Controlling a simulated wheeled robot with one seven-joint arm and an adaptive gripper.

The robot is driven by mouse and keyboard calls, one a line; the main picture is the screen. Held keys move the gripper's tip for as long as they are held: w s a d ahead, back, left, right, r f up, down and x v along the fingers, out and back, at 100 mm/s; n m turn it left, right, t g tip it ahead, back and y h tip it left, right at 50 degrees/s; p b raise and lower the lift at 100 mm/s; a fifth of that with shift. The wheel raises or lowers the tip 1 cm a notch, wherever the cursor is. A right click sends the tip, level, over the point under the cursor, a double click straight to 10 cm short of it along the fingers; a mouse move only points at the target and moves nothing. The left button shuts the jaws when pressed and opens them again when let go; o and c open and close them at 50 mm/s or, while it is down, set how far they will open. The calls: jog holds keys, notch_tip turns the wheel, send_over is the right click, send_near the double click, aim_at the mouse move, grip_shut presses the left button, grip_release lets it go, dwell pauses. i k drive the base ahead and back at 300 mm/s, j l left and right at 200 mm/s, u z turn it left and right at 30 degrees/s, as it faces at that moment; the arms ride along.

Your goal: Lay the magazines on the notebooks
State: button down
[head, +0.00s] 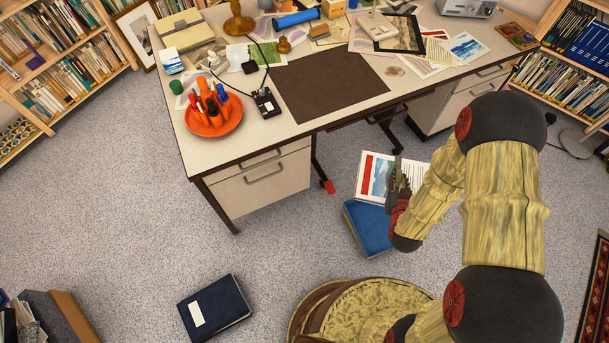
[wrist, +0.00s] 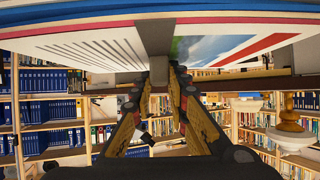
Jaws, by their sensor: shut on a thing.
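My gripper (head: 402,182) is shut on an open magazine (head: 376,178), which shows a red strip, a picture and lines of text. In the wrist view the fingers (wrist: 158,72) meet the magazine (wrist: 105,48), which spans the top of the picture. A thick blue book (head: 368,230), perhaps a notebook, shows just below the magazine in the head view. I cannot tell whether they touch. A dark navy notebook (head: 214,308) with a white label lies flat on the carpet at lower left, apart from my gripper.
A desk (head: 235,160) stands behind, with an orange tray (head: 215,128) of pens, a brown mat (head: 325,85) and papers on it. Bookshelves (head: 60,50) line the back. A round patterned cushion or seat (head: 365,305) is in front. Carpet is clear left of centre.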

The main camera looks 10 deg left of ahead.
aim_at(212, 307)
jog(key=k+j+u, duration=0.15)
jog(key=u, duration=0.25)
jog(key=k+j+u, duration=0.1)
jog(key=u, duration=0.35)
jog(key=j+u, duration=0.25)
jog(key=u, duration=0.15)
jog(key=k+j+u, duration=0.1)
jog(key=j+u, duration=0.15)
jog(key=u, duration=0.15)
jog(key=j+u, duration=0.2)
jog(key=j, duration=0.85)
jog(key=j+u, duration=0.25)
jog(key=j, duration=0.8)
